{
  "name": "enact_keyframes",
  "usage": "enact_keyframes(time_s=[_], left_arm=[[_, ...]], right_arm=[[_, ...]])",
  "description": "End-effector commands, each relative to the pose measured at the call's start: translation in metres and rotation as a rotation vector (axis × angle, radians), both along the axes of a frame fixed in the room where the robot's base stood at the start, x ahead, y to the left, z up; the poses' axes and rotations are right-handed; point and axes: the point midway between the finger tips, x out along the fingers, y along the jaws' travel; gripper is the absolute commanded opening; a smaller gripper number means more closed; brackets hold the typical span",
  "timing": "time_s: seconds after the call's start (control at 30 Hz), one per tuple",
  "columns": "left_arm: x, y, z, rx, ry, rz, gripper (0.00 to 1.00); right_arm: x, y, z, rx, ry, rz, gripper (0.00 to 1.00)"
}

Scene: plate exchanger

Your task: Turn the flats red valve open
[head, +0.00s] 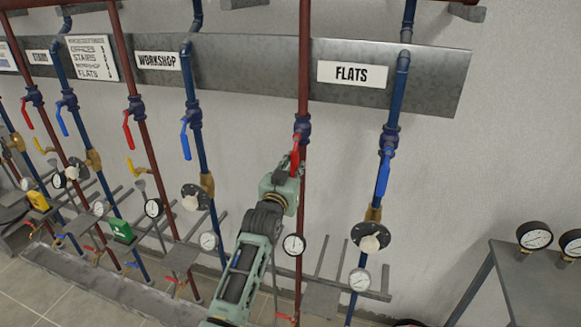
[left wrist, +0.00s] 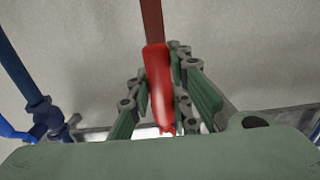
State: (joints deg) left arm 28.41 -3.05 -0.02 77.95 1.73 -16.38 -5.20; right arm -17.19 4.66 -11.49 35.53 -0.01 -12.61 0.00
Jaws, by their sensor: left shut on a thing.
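The flats red valve's handle (head: 295,152) hangs down along the red pipe, below a blue valve body (head: 302,128) under the FLATS sign (head: 351,74). My left gripper (head: 291,170) reaches up from below and is shut on this red handle. In the left wrist view the red handle (left wrist: 159,88) lies between the two green fingers of the left gripper (left wrist: 162,100). The fingers partly cover the handle's lower end in the head view. My right gripper is not in view.
A blue-handled valve (head: 383,175) is on the blue pipe to the right. A pressure gauge (head: 293,244) sits just right of my arm. The WORKSHOP pipes (head: 157,61) stand to the left. A grey table with gauges (head: 535,236) is at the right edge.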

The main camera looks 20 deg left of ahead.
Motion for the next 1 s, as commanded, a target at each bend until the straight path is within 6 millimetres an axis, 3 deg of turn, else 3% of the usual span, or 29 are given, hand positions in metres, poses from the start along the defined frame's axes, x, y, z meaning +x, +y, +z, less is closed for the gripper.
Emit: enact_keyframes(time_s=[0.57,0.6,0.8,1.0], left_arm=[[-0.0005,-0.0043,-0.0038,-0.042,0.009,-0.003,0.00],[-0.0005,-0.0044,-0.0038,-0.041,0.009,-0.003,0.21],[-0.0003,-0.0038,-0.0023,-0.036,0.006,-0.002,0.38],[-0.0002,-0.0030,-0.0010,-0.033,0.004,-0.001,0.38]], right_arm=[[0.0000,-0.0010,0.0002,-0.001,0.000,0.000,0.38],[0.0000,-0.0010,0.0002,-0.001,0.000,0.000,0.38],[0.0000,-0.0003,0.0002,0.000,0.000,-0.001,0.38],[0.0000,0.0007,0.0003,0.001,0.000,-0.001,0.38]])
